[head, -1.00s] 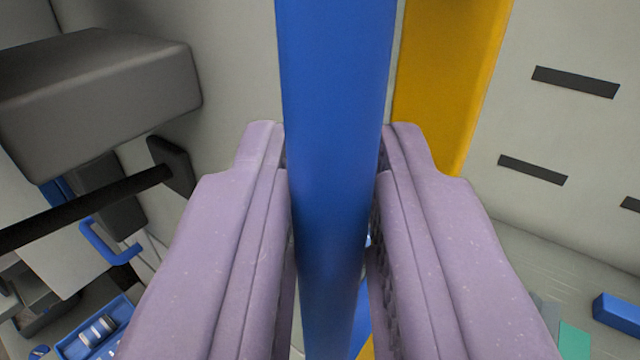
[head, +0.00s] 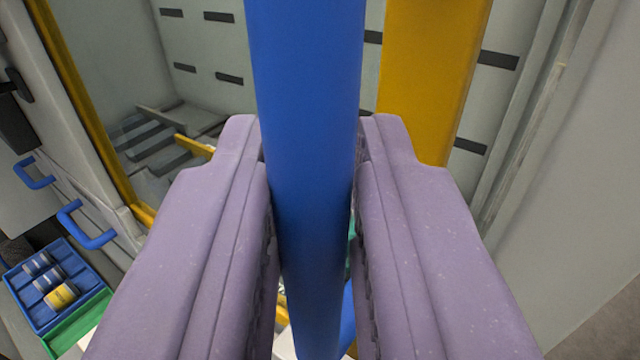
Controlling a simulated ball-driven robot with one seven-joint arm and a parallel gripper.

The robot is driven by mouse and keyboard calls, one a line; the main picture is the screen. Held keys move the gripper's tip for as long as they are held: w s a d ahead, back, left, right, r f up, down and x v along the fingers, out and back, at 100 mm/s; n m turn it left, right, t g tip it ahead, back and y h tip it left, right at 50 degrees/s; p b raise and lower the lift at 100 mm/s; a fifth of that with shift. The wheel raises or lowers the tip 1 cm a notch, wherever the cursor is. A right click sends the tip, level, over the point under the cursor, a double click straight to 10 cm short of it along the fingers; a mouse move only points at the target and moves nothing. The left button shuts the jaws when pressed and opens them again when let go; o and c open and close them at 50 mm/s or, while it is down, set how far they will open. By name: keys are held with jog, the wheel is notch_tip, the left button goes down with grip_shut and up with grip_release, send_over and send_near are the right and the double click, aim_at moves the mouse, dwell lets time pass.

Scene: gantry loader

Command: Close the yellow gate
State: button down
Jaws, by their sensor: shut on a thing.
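My gripper (head: 312,150) is shut on a blue upright handle bar (head: 305,80), with one purple finger on each side of it. The bar runs from the top edge of the head view down between the fingers. A yellow upright part of the gate (head: 425,80) stands just behind and to the right of the bar. Its lower end is hidden by my right finger. How the bar joins the yellow part is hidden.
A yellow-edged opening frame (head: 75,100) stands at the left, with a slotted grey wall (head: 215,55) behind. Blue handles (head: 85,228) and a blue tray (head: 45,285) with several small cylinders are at the lower left. A plain grey panel (head: 580,150) fills the right.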

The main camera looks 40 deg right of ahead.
jog(key=shift+s+d+f+b, duration=0.15)
jog(key=shift+s+d, duration=0.1)
jog(key=shift+s, duration=0.35)
jog(key=shift+s+d+r+b, duration=0.15)
jog(key=shift+s+d, duration=0.1)
jog(key=shift+s, duration=0.35)
jog(key=shift+f, duration=0.1)
jog(key=c, duration=1.1)
grip_release()
jog(key=shift+s, duration=0.1)
jog(key=shift+c, duration=0.2)
jog(key=p+v, duration=0.1)
jog(key=v, duration=0.7)
jog(key=shift+p, duration=0.4)
